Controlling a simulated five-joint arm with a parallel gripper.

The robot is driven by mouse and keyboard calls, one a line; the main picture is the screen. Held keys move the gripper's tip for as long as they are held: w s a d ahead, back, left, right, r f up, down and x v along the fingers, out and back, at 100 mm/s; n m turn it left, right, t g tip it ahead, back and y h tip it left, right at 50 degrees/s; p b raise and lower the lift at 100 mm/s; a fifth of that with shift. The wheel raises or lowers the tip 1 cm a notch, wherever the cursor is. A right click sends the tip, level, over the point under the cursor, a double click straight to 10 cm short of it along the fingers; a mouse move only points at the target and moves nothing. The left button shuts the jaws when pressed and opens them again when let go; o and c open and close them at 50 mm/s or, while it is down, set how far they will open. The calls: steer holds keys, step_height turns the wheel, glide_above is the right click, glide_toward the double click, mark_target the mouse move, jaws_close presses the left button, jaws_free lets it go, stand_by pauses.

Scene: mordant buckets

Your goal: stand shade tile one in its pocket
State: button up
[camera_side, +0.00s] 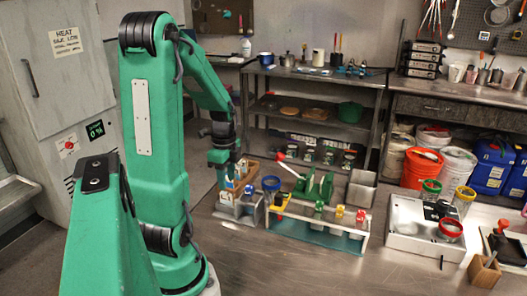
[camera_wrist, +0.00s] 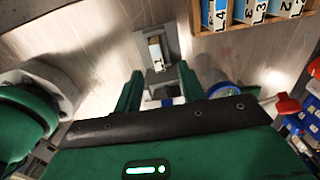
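Shade tile one (camera_wrist: 157,54), a pale tile marked "1", shows upright in the slot of a grey holder (camera_wrist: 173,36) in the wrist view. My gripper (camera_wrist: 160,80) is open, its two green fingers spread on either side with visible gaps to the tile. The tile lies just beyond the fingertips, between their lines. In the side view my gripper (camera_side: 224,168) hangs over the grey holder (camera_side: 232,211); the tile's lower part is hidden in the slot.
A wooden rack (camera_wrist: 228,20) of numbered tiles stands close by at the top right of the wrist view. A blue-rimmed jar (camera_wrist: 222,90) is right of my fingers. A red-knobbed lever (camera_side: 281,157) and a rack of bottles (camera_side: 318,238) stand to the right.

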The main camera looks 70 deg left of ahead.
mark_target(227, 194)
steer(key=shift+f, duration=0.65)
steer(key=shift+f, duration=0.1)
steer(key=shift+s+d+f, duration=0.1)
steer(key=shift+f, duration=0.7)
steer(key=shift+s+d+f, duration=0.1)
steer(key=shift+f, duration=0.65)
steer(key=shift+a+f, duration=0.1)
steer(key=shift+f, duration=0.85)
steer(key=shift+c, duration=0.2)
jaws_close()
